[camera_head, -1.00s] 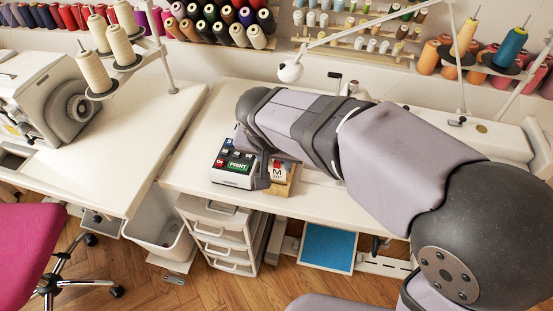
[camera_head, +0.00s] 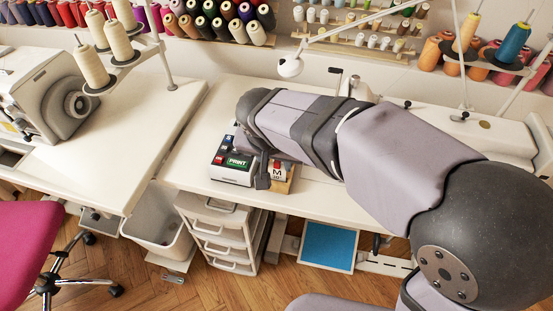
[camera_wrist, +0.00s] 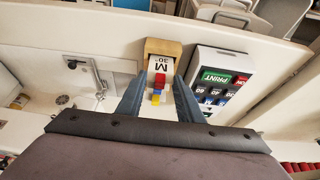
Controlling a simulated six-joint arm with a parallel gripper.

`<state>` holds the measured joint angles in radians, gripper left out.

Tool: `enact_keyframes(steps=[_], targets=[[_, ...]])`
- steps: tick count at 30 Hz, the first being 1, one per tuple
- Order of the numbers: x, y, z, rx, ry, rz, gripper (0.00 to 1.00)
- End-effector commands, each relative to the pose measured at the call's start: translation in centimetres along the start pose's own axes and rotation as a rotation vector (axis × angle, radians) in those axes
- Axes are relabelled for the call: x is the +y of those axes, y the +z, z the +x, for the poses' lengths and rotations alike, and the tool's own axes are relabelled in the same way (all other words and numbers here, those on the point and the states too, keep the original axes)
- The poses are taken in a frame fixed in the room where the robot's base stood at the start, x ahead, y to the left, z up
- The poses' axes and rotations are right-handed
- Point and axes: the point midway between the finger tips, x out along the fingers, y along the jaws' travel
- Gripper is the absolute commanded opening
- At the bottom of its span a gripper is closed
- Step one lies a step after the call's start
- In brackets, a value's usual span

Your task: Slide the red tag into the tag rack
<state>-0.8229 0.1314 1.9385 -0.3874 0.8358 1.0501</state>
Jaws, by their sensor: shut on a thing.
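My gripper (camera_wrist: 160,80) points down over the table, its two dark fingers apart with a small red tag (camera_wrist: 160,77) between their tips. Blue and yellow pieces show just below the red one in the wrist view. In the head view, the wooden block (camera_head: 283,188) shows at the table's front edge, partly hidden by my gripper (camera_head: 262,176). Whether the tag touches the rack, I cannot tell.
A white label device (camera_head: 233,176) with a green PRINT key stands close left of the rack in the head view. Drawers (camera_head: 225,235) stand below the table edge.

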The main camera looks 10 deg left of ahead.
Motion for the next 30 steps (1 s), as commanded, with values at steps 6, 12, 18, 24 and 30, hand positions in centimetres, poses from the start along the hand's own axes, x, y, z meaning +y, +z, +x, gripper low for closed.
enact_keyframes(steps=[6,12,18,24,30], targets=[[0.0,0.3,0.7,0.0,0.0,0.0,0.13],[0.0,0.5,1.2,0.0,0.0,0.0,0.13],[0.0,0.6,1.5,0.0,0.0,0.0,0.13],[0.0,0.6,1.5,0.0,0.0,0.0,0.13],[0.0,0.6,1.5,0.0,0.0,0.0,0.52]])
